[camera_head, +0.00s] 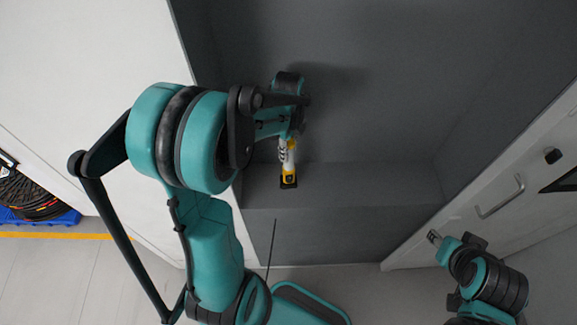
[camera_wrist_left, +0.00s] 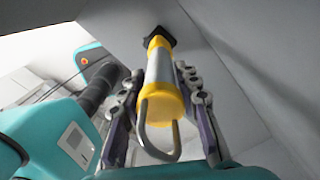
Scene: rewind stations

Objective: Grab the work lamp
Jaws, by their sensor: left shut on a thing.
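The work lamp (camera_head: 289,177) is a slim yellow and silver cylinder with a black end, inside the grey recess in the head view. In the left wrist view the lamp (camera_wrist_left: 160,68) runs away from the camera, with a metal hook at its near end. My left gripper (camera_head: 286,148) is shut on the lamp, with one finger on each side of its body. The arm and wrist hide part of the lamp in the head view. I cannot tell whether the black end touches the recess surface. My right gripper (camera_head: 434,238) is apart at the lower right, too small to read.
The grey recess (camera_head: 385,185) surrounds the lamp, with a lower ledge and side walls. A white door with a handle (camera_head: 500,197) stands open at the right, near my right arm. A blue pallet-like base (camera_head: 50,216) with a dark coil sits at the far left.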

